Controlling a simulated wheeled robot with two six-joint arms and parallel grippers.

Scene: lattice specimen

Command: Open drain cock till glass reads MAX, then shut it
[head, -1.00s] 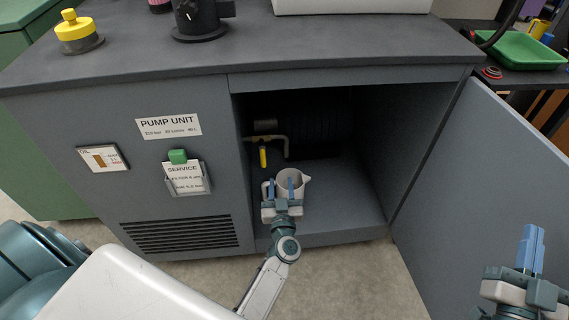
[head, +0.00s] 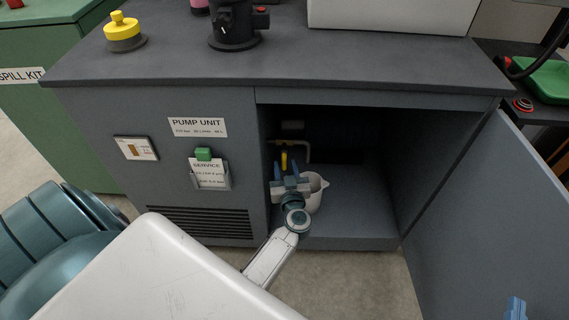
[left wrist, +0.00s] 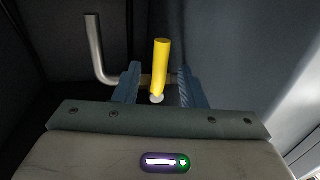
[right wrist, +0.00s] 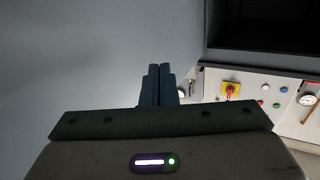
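The drain cock's yellow lever (head: 284,162) is inside the open cabinet, by a bent pipe (head: 304,150). My left gripper (head: 286,171) is at it. In the left wrist view the lever (left wrist: 161,65) stands between the two spread fingers (left wrist: 158,84), with gaps on both sides. A white jug (head: 316,190) stands on the cabinet floor, partly behind my left gripper. The oil glass (head: 136,148) is on the front panel, with an amber-brown column; its marks are too small to read. My right gripper (right wrist: 160,86) is shut and empty, and its tip shows at the head view's lower right (head: 516,308).
The open cabinet door (head: 490,200) stands at the right. A service card holder (head: 210,175) with a green block (head: 203,154) is on the front panel. The cabinet floor (head: 360,205) is clear right of the jug.

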